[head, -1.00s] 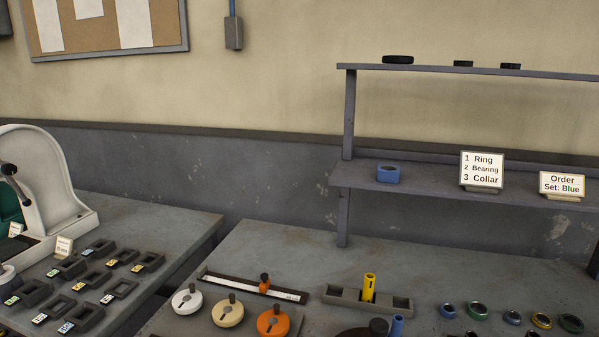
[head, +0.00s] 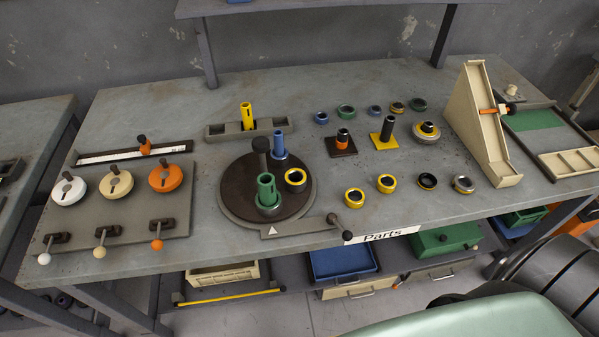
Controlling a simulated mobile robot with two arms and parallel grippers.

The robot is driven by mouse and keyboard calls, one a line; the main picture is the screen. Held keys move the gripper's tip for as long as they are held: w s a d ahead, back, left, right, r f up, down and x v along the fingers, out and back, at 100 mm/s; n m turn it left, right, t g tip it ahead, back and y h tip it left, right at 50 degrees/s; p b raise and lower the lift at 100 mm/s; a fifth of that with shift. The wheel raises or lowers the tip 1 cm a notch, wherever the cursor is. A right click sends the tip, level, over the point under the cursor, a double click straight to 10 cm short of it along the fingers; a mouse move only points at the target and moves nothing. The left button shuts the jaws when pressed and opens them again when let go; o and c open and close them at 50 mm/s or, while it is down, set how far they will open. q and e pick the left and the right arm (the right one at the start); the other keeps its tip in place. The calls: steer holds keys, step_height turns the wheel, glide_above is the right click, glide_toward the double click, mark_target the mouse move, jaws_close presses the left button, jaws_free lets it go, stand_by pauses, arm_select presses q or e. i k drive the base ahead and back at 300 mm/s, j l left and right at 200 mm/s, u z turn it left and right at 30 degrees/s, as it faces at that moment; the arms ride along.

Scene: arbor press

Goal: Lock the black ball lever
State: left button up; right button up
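The black ball lever (head: 339,226) is at the front edge of the bench, just right of a grey base plate with a white triangle mark (head: 273,230). Its arm slants down to the right and ends in a black ball over the bench edge. The plate lies at the front of a round dark turntable (head: 233,190). The turntable carries a green sleeve (head: 267,190), a blue post (head: 278,146), a yellow ring (head: 295,178) and a dark knobbed post (head: 262,155). I cannot tell how the lever engages the turntable. Neither gripper is in view.
Left is a panel with three round dials (head: 116,183) and small ball levers (head: 101,248). Several rings and posts stand to the right, by a beige angled stand (head: 483,125). A "Parts" label (head: 391,234) lies on the front edge. Bins (head: 343,262) sit below; a green seat (head: 480,318) is in front.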

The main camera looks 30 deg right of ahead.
mark_target(331, 219)
steer(key=k+l+z, duration=0.1)
steer(key=z, duration=0.9)
